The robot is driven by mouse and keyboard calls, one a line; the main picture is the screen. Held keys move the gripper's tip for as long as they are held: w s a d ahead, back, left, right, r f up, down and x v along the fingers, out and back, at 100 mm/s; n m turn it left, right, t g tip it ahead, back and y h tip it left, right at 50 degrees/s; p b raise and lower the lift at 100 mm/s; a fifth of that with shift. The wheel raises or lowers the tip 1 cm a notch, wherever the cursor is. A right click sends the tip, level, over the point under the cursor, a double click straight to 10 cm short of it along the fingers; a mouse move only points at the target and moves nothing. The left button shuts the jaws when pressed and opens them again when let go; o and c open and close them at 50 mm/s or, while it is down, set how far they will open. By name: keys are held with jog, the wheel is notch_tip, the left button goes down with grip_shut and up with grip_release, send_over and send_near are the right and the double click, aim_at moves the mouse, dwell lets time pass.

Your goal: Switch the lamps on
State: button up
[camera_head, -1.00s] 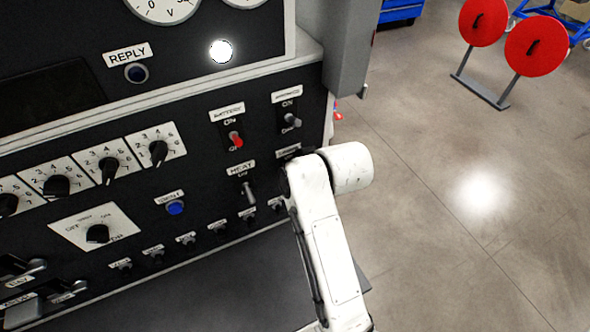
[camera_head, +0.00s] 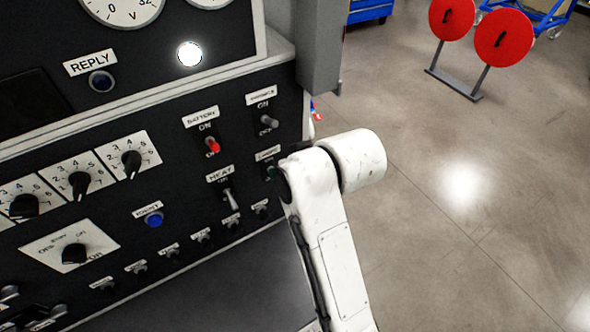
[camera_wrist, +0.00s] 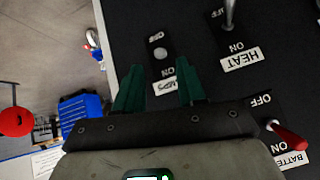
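The lamps switch (camera_wrist: 160,53) has a pale toggle on a black plate, with OFF above and ON below in the wrist view. Its label (camera_wrist: 165,87), upside down there, lies between the fingers; the label also shows in the head view (camera_head: 267,153), where my arm hides most of the switch. My gripper (camera_wrist: 160,78) has two teal fingers, spread apart with nothing between them, on the ON side of the toggle. Contact with the panel cannot be told. A sliver of teal shows beside the arm in the head view (camera_head: 270,172).
The heat switch (camera_head: 228,197), red battery switch (camera_head: 212,147) and another toggle (camera_head: 268,121) sit close around on the black panel. A grey post (camera_head: 320,50) stands at the panel's right edge. Floor to the right is open up to a red-disc stand (camera_head: 502,40).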

jog(key=shift+v, duration=2)
jog(key=s+d+f+m+g+h+b, duration=0.1)
jog(key=s+d+f+m+h, duration=0.1)
jog(key=s+d+f, duration=0.6)
jog(key=s+d+f+m+g+h+b, duration=0.15)
jog(key=s+d+f, duration=0.25)
jog(key=d+f, duration=0.65)
jog(key=s+d+f+m+g+h+b, duration=0.1)
jog(key=s+d+f, duration=0.2)
jog(key=s, duration=0.6)
jog(key=s+d+f+m+g+h, duration=0.1)
jog(key=s+d+f, duration=0.3)
jog(key=s+d, duration=0.3)
jog(key=shift+s+f+g+b, duration=0.25)
jog(key=shift+s+g+b, duration=0.1)
jog(key=shift+s, duration=0.8)
jog(key=shift+d+m, duration=0.15)
jog(key=shift+m, duration=0.1)
